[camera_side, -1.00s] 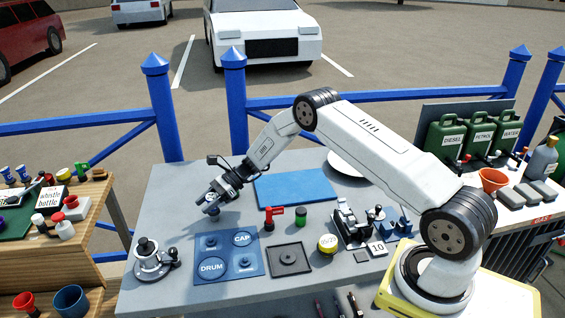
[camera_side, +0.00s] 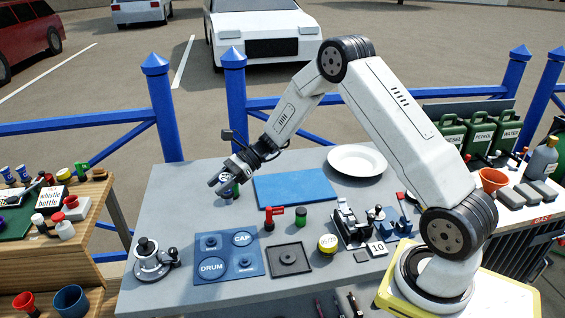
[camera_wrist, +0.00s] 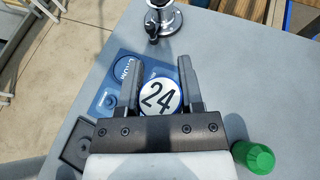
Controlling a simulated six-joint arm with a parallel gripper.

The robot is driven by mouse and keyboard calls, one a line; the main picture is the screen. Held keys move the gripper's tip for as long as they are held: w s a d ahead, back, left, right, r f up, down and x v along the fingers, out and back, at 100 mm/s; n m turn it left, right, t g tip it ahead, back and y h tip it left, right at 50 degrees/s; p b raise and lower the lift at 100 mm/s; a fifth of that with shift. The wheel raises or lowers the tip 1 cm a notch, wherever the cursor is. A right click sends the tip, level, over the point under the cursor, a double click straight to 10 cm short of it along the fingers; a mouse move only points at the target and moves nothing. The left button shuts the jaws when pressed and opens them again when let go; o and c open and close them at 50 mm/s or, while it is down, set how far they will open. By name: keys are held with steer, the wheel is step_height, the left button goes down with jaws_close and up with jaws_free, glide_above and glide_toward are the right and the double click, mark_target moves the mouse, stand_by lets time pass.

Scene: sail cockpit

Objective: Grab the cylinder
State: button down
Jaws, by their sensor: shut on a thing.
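The cylinder (camera_wrist: 160,97) has a white top marked 24 and a blue rim in the wrist view. It sits between the two dark fingers of my gripper (camera_wrist: 160,85), which is shut on it. In the side view my gripper (camera_side: 222,183) is above the left rear of the grey table, and the cylinder is small and partly hidden by the fingers. Its height above the table is hard to tell.
A blue plate (camera_side: 212,266) marked DRUM and CAP lies in front, with a dark square tray (camera_side: 289,259) beside it. A metal stand (camera_side: 151,258) is at front left. A blue mat (camera_side: 293,187) lies behind. A green object (camera_wrist: 253,157) shows beside my gripper.

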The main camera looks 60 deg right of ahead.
steer(key=s+r, duration=0.3)
steer(key=s, duration=0.4)
steer(key=shift+s+r, duration=0.15)
stand_by(0.6)
